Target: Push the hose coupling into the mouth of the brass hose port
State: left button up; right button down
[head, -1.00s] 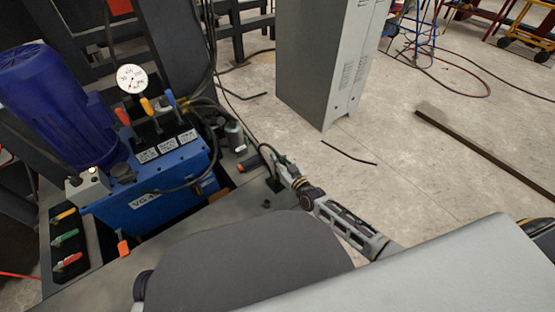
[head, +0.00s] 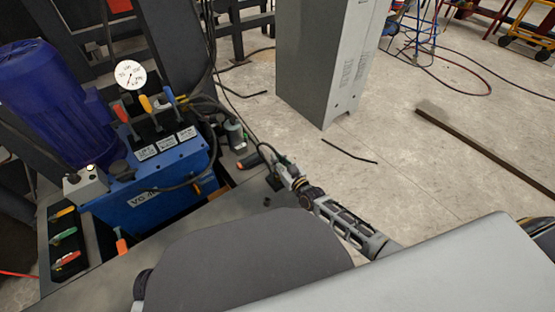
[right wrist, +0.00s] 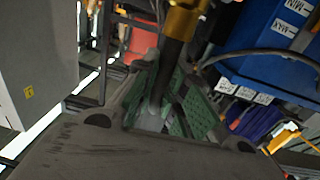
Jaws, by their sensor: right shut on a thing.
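My right gripper (head: 277,172) reaches in from the lower right, beside the blue pump unit. In the right wrist view, its green-padded fingers (right wrist: 168,103) are shut on a dark cylinder, the hose coupling (right wrist: 163,82). The coupling also shows in the head view as a short dark cylinder (head: 250,160) pointing left from the fingers. A brass cylinder (right wrist: 184,20), apparently the hose port, lines up with the coupling's far end in the right wrist view. I cannot tell whether they touch or only overlap. My left gripper is out of view.
The blue pump unit (head: 150,197) carries a gauge (head: 130,75), coloured levers and a dark looping hose (head: 177,186). A blue motor (head: 55,100) stands to its left. A grey cabinet (head: 320,60) stands behind my gripper.

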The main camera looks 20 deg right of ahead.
jog(key=shift+f+b, duration=0.45)
jog(key=shift+f, duration=0.2)
jog(key=c, duration=1.4)
grip_release()
jog(key=shift+f, duration=0.1)
jog(key=shift+s, duration=0.15)
jog(key=shift+v, duration=5.85)
jog(key=shift+s, duration=0.1)
